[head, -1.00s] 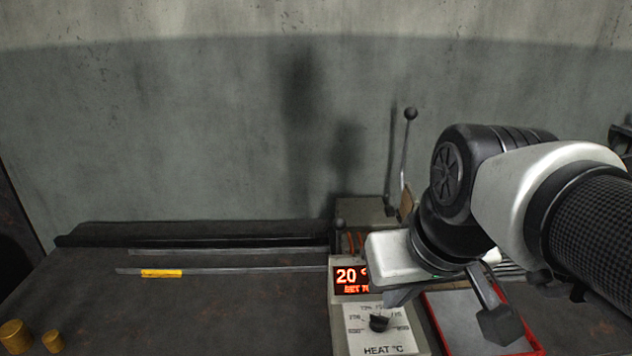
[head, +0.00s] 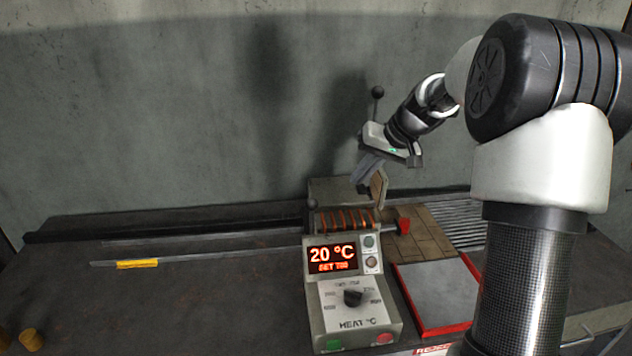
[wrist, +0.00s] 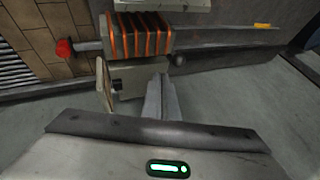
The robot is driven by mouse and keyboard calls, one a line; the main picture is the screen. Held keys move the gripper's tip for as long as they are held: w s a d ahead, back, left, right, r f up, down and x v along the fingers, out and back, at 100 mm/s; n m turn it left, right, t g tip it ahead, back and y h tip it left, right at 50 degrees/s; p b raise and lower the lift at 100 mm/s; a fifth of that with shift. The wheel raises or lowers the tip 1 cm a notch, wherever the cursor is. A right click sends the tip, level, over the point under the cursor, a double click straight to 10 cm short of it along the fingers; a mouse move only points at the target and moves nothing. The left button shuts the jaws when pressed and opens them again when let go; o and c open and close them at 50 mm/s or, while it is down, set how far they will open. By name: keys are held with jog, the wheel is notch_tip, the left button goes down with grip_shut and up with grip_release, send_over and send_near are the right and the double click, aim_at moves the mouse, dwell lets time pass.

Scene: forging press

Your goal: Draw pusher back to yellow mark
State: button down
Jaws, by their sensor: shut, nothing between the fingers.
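The yellow mark (head: 137,264) is on the thin rail at the left of the bench; it also shows top right in the wrist view (wrist: 263,25). A small black knob (head: 312,203) stands at the left end of the coil, beside the rail's right end; it looks like the pusher's handle, and also shows in the wrist view (wrist: 178,60). The pusher's body is hard to make out. My gripper (head: 364,178) is shut and empty, above and behind the coil, to the knob's right. In the wrist view its fingers (wrist: 160,88) point toward the coil, apart from the knob.
The orange-striped coil (head: 345,219) has a red-tipped rod (head: 403,226) at its right. The heater box (head: 355,307) reads 20 °C. A ball-topped lever (head: 377,92) stands behind my gripper. A red-rimmed tray (head: 432,294) lies right. The bench's left is mostly clear.

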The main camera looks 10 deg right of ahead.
jog(key=x, duration=0.7)
jog(key=p+x, duration=0.1)
jog(key=x, duration=0.3)
jog(key=shift+w+d, duration=0.3)
jog(key=shift+d, duration=0.05)
jog(key=shift+w+a, duration=0.1)
jog(key=shift+a, duration=0.5)
jog(key=shift+w+a, duration=0.15)
jog(key=shift+a, duration=0.5)
jog(key=shift+w+a+f+p, duration=0.15)
jog(key=shift+a+f+p, duration=0.15)
jog(key=shift+a, duration=0.3)
